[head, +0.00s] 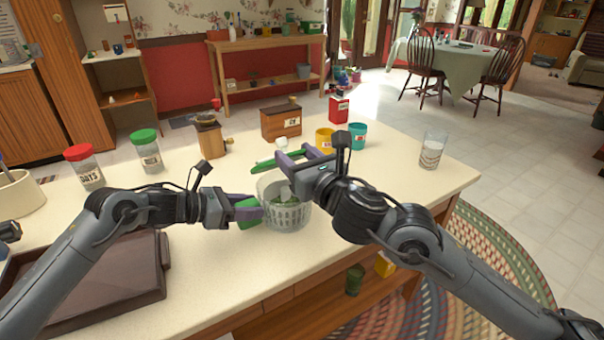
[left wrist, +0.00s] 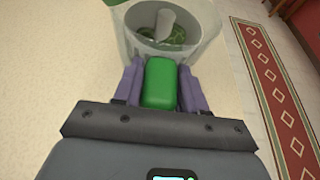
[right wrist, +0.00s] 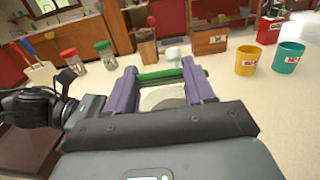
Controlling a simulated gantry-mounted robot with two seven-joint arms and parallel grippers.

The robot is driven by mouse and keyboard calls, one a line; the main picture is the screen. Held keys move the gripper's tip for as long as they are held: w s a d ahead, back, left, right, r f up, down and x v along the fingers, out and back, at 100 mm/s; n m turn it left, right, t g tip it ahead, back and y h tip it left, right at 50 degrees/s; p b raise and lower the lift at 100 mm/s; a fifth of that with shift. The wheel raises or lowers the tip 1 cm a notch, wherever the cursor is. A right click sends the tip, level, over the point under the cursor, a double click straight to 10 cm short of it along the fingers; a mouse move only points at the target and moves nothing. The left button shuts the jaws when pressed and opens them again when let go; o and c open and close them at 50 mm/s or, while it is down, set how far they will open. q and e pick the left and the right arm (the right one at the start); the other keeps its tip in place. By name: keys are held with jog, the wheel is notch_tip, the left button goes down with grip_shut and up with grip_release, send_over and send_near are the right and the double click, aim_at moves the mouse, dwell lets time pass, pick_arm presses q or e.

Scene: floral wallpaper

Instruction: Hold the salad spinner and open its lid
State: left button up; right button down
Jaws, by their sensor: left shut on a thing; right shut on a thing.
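The salad spinner bowl (head: 287,215) stands on the counter, a clear bowl with a slotted basket inside. Its open top shows in the left wrist view (left wrist: 207,45), with green leaves (left wrist: 176,36) and a pale central post inside. My left gripper (head: 256,208) is shut on the bowl's green handle (left wrist: 160,84). The green lid (head: 264,166) is off the bowl, above and slightly behind it, with a white knob (right wrist: 173,54). My right gripper (head: 283,158) is shut on the lid; its fingers straddle the lid in the right wrist view (right wrist: 160,75).
A brown tray (head: 125,285) lies left of the spinner. Jars with red (head: 84,166) and green (head: 147,150) lids, a wooden box (head: 281,122), yellow (head: 325,139) and teal (head: 357,135) cups stand behind. A glass (head: 431,152) stands right. Counter right of my right arm is largely clear.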

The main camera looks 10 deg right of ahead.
pick_arm(q)
jog(key=shift+s+f, duration=0.1)
jog(key=shift+f, duration=0.05)
pick_arm(e)
jog(key=w+r, duration=0.1)
jog(key=w+a+r, duration=0.1)
jog(key=w+r, duration=0.1)
jog(key=w+a+r, duration=0.1)
jog(key=w+r, duration=0.1)
pick_arm(q)
jog(key=shift+f, duration=0.1)
pick_arm(e)
jog(key=w+a+r+g+h, duration=0.1)
jog(key=w+a+r+g, duration=0.1)
jog(key=w, duration=0.5)
jog(key=shift+a+g+h, duration=0.3)
jog(key=shift+g, duration=0.6)
jog(key=shift+w+f, duration=0.1)
pick_arm(q)
jog(key=shift+a, duration=0.1)
pick_arm(e)
jog(key=c, duration=0.8)
grip_release()
jog(key=o, duration=0.4)
jog(key=shift+f, duration=0.1)
jog(key=shift+a+f, duration=0.1)
